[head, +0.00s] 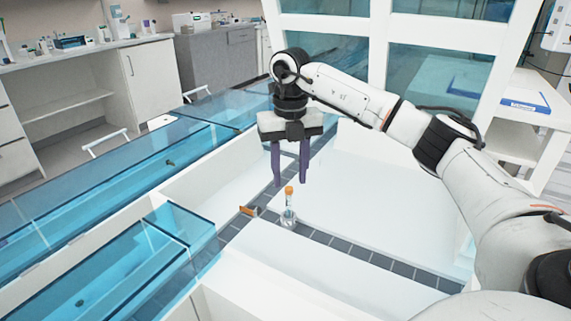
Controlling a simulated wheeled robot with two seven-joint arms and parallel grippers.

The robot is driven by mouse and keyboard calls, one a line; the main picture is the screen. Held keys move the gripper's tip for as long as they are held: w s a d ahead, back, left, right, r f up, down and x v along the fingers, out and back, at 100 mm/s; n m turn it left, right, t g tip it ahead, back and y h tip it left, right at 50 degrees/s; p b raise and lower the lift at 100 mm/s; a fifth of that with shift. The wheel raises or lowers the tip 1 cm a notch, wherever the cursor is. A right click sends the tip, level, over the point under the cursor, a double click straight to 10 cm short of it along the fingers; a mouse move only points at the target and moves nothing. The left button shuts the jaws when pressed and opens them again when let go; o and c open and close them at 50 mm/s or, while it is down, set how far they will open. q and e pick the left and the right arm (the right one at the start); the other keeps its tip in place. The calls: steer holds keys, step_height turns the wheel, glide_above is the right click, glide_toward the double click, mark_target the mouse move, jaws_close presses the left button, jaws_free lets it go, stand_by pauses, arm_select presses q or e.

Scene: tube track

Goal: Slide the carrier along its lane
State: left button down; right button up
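A small clear carrier (288,220) holds an upright tube with an orange cap (289,190). It stands on the dark grey tiled lane (345,246), near where a branch running up the picture meets the branch running to the lower right. My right gripper (290,181) points down with its two dark purple fingers apart and nothing between them. Its fingertips appear just above the orange cap in the picture; I cannot tell the exact height gap. My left gripper is not in view.
A small orange-brown piece (249,211) sits at the lane just left of the carrier. White raised panels (330,280) border the lane. Blue transparent covers (110,170) lie to the left. The lane to the lower right looks clear.

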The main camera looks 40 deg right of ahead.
mark_target(290, 188)
step_height(290, 188, down, 7)
steer(key=shift+f+b, duration=0.15)
steer(key=shift+b, duration=0.2)
steer(key=shift+c, duration=0.5)
jaws_close()
